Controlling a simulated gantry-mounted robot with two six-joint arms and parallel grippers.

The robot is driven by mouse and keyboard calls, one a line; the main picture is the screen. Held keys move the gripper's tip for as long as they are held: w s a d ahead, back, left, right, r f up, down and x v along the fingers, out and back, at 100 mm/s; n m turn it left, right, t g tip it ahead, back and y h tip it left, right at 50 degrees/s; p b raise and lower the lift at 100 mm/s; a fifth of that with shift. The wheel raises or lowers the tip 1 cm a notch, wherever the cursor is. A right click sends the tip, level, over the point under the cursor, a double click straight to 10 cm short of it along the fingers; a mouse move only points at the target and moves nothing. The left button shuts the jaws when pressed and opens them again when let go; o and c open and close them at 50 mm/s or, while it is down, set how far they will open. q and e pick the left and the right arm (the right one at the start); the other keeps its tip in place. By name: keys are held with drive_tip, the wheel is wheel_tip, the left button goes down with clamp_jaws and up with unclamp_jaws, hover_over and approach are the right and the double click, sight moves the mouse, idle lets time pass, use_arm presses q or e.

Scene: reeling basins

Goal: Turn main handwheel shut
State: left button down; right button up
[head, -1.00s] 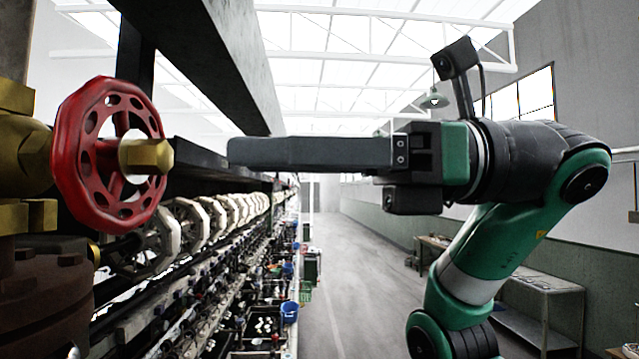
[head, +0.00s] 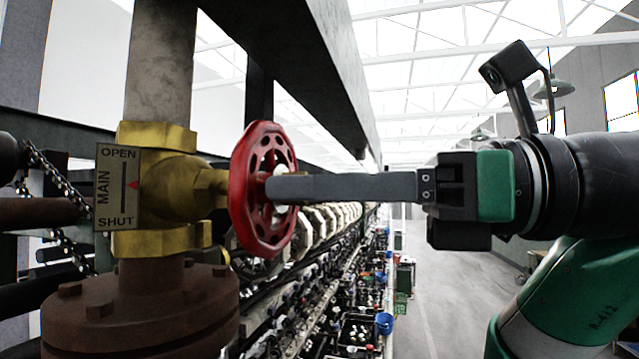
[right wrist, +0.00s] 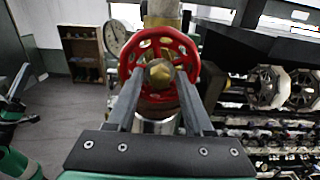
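The main handwheel (head: 240,190) is red with a holed web, upright on the brass valve (head: 170,190). It also shows in the right wrist view (right wrist: 153,44), with its brass hub nut (right wrist: 160,72) at the centre. My right gripper (head: 272,188) reaches in from the right, its fingertips at the wheel's hub. In the right wrist view its two fingers stand apart on either side of the nut; contact is unclear. My left gripper is not in view.
A rusty flanged pipe (head: 140,310) stands below the valve and a dark beam (head: 300,75) runs overhead. A row of reeling machines (head: 345,285) recedes behind the wheel. A gauge (right wrist: 115,38) is beside the wheel in the right wrist view. The aisle floor (head: 455,300) is clear.

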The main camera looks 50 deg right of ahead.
clamp_jaws()
drive_tip(key=m+b, duration=1)
drive_tip(key=m, duration=1.8)
drive_tip(key=shift+m, duration=0.4)
drive_tip(key=shift+o, duration=0.7)
unclamp_jaws()
drive_tip(key=shift+s, duration=0.15)
